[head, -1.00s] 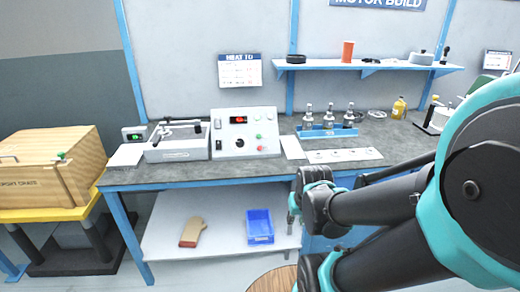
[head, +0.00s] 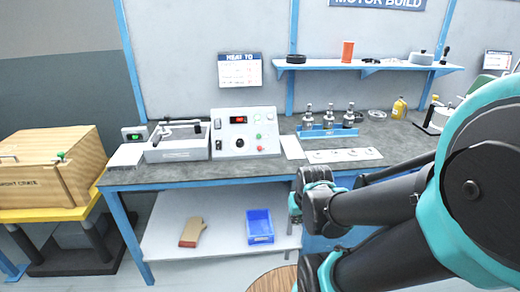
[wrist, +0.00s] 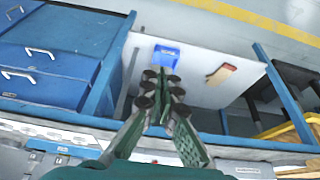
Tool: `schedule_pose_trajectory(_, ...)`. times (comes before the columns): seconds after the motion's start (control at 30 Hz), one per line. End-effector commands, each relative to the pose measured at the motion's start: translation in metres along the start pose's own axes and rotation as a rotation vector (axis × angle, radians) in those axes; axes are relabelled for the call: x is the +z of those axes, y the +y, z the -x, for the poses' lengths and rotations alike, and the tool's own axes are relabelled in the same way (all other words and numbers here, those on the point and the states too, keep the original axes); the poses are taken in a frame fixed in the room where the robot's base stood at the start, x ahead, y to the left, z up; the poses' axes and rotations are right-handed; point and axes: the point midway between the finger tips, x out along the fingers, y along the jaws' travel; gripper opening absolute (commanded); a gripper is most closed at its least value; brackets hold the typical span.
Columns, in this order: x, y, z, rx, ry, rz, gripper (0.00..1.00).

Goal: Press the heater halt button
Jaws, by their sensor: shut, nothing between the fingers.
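The heater control box (head: 228,150) stands on the bench, with a red lit display (head: 238,119), a dark round knob (head: 239,143) and small green and red buttons on its sloped face. A green button (head: 258,136) sits right of the knob, with a small red one (head: 259,148) below it. Their labels are too small to read. My gripper (head: 294,206) hangs in front of the bench edge, below and right of the box, apart from it. In the wrist view my gripper (wrist: 160,84) points toward the lower shelf, its fingertips together and empty.
A grey heater unit (head: 178,150) stands left of the box, a blue rack (head: 327,132) with motor parts to its right. A wooden crate (head: 50,175) stands at far left.

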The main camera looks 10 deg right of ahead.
Motion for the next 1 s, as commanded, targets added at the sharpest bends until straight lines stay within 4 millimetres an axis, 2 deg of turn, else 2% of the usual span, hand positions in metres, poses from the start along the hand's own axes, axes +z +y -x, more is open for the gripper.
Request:
schedule_pose_trajectory(0.5, 0.0, 0.0, 0.0, -0.001, 0.0, -0.001, 0.0)
schedule_pose_trajectory(0.63, -0.009, -0.005, 0.0, -0.028, 0.004, -0.024, 0.0)
schedule_pose_trajectory(0.77, -0.035, -0.02, -0.002, -0.103, 0.015, -0.086, 0.0)
schedule_pose_trajectory(1.0, -0.107, -0.053, -0.004, -0.315, 0.048, -0.265, 0.0)
